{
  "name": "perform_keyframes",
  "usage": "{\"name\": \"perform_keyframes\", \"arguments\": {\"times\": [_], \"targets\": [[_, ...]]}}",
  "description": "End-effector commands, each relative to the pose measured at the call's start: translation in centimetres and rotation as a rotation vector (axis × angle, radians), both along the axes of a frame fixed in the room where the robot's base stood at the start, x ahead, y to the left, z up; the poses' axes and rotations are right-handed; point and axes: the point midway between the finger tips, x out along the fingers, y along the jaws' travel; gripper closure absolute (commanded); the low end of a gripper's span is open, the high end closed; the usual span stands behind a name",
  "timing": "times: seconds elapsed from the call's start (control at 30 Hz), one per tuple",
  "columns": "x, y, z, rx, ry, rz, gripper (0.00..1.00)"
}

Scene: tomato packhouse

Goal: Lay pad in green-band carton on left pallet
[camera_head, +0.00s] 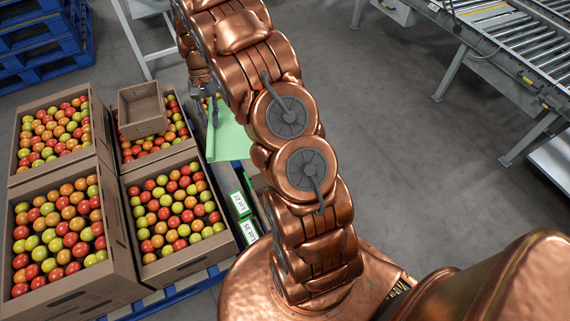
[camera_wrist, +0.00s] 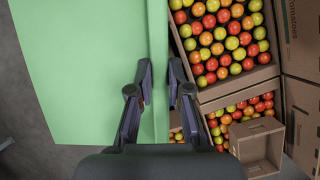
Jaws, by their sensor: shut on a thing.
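A flat light green pad (camera_head: 230,140) hangs beside my arm in the head view, and it fills much of the left of the wrist view (camera_wrist: 85,70). My gripper (camera_wrist: 161,78) is shut on the pad near its edge. In the head view my gripper (camera_head: 204,92) is small and partly hidden by my arm. Two labels with green and white areas (camera_head: 240,203) (camera_head: 249,231) show beside my arm; the cartons they belong to are mostly hidden. A blue pallet (camera_head: 190,290) lies under the filled cartons at the left.
Brown cartons of tomatoes (camera_head: 115,225) stand close together on the pallet. A small empty box (camera_head: 142,108) sits on the back one; it shows in the wrist view (camera_wrist: 258,148). Stacked blue pallets (camera_head: 40,40) stand back left. A roller conveyor (camera_head: 510,40) stands right; floor between is clear.

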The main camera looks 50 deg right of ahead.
Motion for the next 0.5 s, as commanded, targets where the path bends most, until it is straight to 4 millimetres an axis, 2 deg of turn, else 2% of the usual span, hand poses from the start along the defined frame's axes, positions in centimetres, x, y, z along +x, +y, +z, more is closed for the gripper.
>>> {"name": "perform_keyframes", "arguments": {"times": [0.03, 0.5], "targets": [[-0.4, -1.2, -2.6, 0.001, 0.002, -0.061, 1.00], [-4.3, -10.1, -14.9, 0.000, 0.003, -0.609, 1.00]]}}
